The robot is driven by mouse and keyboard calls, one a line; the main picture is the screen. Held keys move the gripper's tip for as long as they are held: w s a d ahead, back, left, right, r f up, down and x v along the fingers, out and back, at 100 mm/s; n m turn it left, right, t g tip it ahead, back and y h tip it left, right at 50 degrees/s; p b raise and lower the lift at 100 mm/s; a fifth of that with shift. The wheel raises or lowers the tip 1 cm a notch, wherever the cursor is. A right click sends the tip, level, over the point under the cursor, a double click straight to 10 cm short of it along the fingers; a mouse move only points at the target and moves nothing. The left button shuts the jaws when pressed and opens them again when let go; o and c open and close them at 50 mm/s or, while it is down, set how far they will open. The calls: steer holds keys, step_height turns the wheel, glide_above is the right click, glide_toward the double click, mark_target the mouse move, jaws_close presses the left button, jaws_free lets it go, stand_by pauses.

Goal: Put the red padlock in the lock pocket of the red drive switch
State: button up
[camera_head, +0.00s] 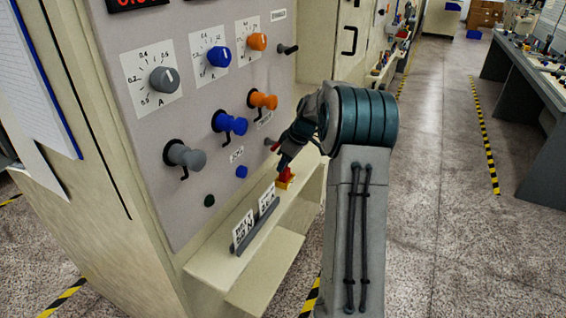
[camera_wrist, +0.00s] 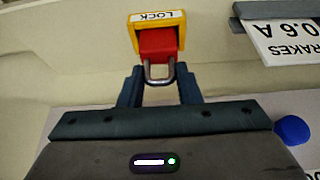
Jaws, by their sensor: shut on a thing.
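The red padlock (camera_wrist: 157,44) is at the top of the wrist view, its grey shackle pointing toward my gripper (camera_wrist: 158,75). My gripper's two dark fingers are shut on the padlock, at the shackle end. The red body lies within the yellow lock pocket (camera_wrist: 182,37), which is marked LOCK; how deep it sits I cannot tell. In the head view the yellow pocket (camera_head: 284,185) shows low at the panel's right, with red above it, just below my gripper (camera_head: 283,163). I cannot make out the red drive switch clearly; my arm covers part of that area.
A grey card holder (camera_head: 256,226) with white cards stands on the cream ledge, left of the pocket. Grey (camera_head: 184,155), blue (camera_head: 229,123) and orange (camera_head: 263,100) switches stick out of the panel above. A blue button (camera_head: 241,172) is nearby.

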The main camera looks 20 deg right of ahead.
steer(key=shift+f+b, duration=0.6)
steer(key=shift+f, duration=0.1)
steer(key=o, duration=1.2)
steer(key=shift+r, duration=0.1)
steer(key=b+v, duration=0.1)
steer(key=v, duration=1.3)
steer(key=shift+b, duration=0.3)
